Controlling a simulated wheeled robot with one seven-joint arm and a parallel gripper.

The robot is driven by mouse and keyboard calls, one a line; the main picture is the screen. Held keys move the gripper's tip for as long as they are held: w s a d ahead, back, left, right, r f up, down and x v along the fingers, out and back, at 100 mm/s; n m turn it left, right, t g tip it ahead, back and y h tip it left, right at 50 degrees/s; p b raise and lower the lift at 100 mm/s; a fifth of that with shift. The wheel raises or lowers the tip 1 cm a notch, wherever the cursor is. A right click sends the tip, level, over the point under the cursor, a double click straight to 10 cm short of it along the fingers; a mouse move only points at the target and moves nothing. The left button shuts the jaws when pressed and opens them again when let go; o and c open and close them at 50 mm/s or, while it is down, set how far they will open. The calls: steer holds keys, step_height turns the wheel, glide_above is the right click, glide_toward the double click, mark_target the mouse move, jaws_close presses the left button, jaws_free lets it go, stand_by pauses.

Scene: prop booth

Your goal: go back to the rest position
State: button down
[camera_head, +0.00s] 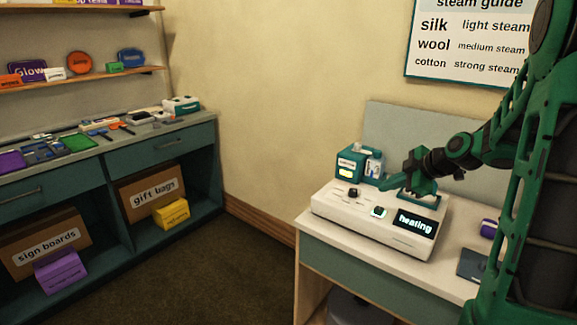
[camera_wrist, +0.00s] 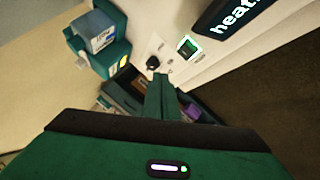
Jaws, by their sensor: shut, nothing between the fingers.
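My gripper (camera_head: 386,186) is shut and empty, above the white steamer unit on the right-hand table. In the wrist view the shut fingers (camera_wrist: 161,92) point toward the unit's knob side. The white unit (camera_head: 345,213) has a dark knob (camera_head: 353,192), a lit green-white switch (camera_head: 378,211) and a display (camera_head: 413,223) reading "heating". The display (camera_wrist: 232,18), lit switch (camera_wrist: 187,47) and knob (camera_wrist: 153,62) also show in the wrist view. My arm reaches in from the right; I cannot tell whether the fingers touch the unit.
A teal caddy (camera_head: 348,166) with bottles stands behind the unit. A purple item (camera_head: 489,228) and a dark flat item (camera_head: 473,264) lie on the table (camera_head: 320,235) at right. A steam guide (camera_head: 470,42) hangs above. A cluttered counter (camera_head: 150,133) stands left; open floor (camera_head: 190,275) lies between.

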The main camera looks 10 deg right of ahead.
steer(key=s+a+m+g+h, duration=0.1)
steer(key=s+a+m+g, duration=0.2)
steer(key=s+m, duration=0.6)
steer(key=s+a+f+m+g+h, duration=0.1)
steer(key=s+m+g, duration=0.4)
steer(key=s, duration=2.1)
steer(key=a+m+h, duration=0.1)
steer(key=a+m, duration=0.1)
steer(key=m, duration=0.3)
steer(key=shift+a+g, duration=0.25)
steer(key=shift+g, duration=0.15)
steer(key=shift+w+f, duration=0.25)
steer(key=shift+w, duration=0.4)
